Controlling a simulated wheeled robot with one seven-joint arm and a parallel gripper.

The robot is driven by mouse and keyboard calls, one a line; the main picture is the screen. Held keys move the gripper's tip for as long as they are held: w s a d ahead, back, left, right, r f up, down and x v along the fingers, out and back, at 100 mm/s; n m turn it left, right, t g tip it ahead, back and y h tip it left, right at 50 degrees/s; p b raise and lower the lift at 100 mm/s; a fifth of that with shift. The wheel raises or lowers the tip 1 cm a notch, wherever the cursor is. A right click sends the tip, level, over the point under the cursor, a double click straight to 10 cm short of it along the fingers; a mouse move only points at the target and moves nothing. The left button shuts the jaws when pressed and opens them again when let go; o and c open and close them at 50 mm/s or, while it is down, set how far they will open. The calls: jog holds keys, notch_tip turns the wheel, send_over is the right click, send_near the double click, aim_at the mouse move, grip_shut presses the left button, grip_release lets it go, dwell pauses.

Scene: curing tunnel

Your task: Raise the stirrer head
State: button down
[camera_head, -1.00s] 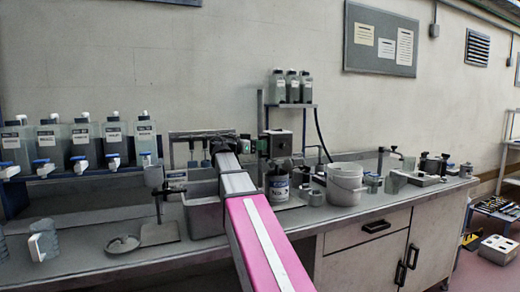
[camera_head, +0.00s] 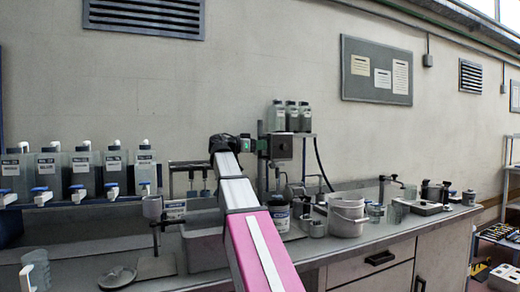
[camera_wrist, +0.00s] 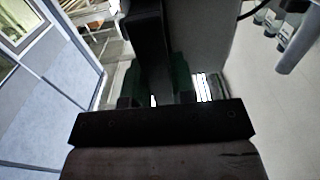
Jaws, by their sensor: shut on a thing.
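The stirrer head (camera_head: 281,147) is a dark box beside an upright post (camera_head: 260,128), in the head view. It stands clear above a white can with a blue label (camera_head: 278,217). My gripper (camera_head: 248,145) is at the left side of the head and post, shut on part of the stirrer head. The exact grip is small and partly hidden by my arm. In the wrist view my gripper (camera_wrist: 157,98) has its dark fingers around a dark upright part (camera_wrist: 147,30), with green on both sides.
Several bottles stand on a small shelf behind the stirrer. Labelled grey bottles with taps (camera_head: 82,174) line the left. A white bucket (camera_head: 347,217) stands right of the can. A grey basin (camera_head: 200,248) lies under my arm. Wall space above is free.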

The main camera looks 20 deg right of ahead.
jog(key=c, duration=1)
grip_release()
jog(key=shift+r, duration=0.25)
jog(key=shift+o, duration=0.2)
jog(key=a, duration=1.1)
jog(key=shift+s, duration=0.15)
jog(key=shift+d, duration=0.1)
